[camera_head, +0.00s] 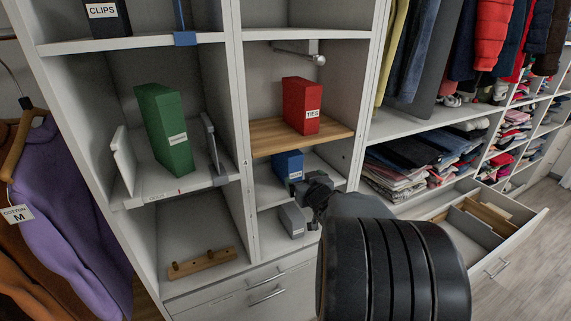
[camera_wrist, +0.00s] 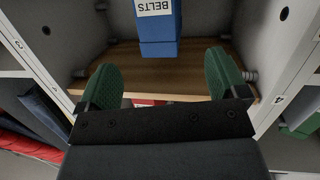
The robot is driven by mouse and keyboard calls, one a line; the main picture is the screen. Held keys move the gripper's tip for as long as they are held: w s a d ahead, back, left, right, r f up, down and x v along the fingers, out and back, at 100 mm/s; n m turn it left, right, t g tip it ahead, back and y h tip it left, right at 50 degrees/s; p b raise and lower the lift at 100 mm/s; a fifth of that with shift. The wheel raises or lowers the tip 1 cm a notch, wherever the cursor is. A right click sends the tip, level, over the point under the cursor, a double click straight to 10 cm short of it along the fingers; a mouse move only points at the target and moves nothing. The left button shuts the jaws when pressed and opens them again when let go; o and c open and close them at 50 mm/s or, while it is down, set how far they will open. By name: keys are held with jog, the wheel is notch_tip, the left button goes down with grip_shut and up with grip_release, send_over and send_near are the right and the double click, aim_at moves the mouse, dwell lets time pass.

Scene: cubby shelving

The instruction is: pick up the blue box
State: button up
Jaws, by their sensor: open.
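The blue box (camera_head: 287,165) stands in the cubby below the wooden shelf, its lower right part hidden behind my gripper (camera_head: 312,188). In the wrist view the blue box (camera_wrist: 160,30) is at the top middle, with a white label reading BELTS. My gripper (camera_wrist: 164,78) shows two green-padded fingers spread wide, with nothing between them. The box lies beyond the fingertips, roughly centred between them, and appears apart from them.
A wooden shelf (camera_head: 275,137) bears a red box (camera_head: 301,106) labelled TIES, above the blue box. A grey box (camera_head: 293,220) stands in the cubby below. A green box (camera_head: 164,130) is in the left cubby. An open drawer (camera_head: 473,240) juts out at right.

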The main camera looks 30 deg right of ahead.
aim_at(297, 162)
jog(key=w+d+t, duration=0.1)
jog(key=w, duration=0.1)
jog(key=w+d+y, duration=0.1)
jog(key=w, duration=0.1)
jog(key=w+d+n+t+y+p, duration=0.1)
jog(key=w, duration=0.2)
jog(key=shift+d+r+t, duration=0.25)
jog(key=shift+r+t, duration=0.05)
jog(key=shift+w+r, duration=0.1)
jog(key=shift+w, duration=0.35)
jog(key=shift+w+d+p, duration=0.15)
jog(key=shift+w+p, duration=0.7)
jog(key=shift+w, duration=1.35)
jog(key=c, duration=1.2)
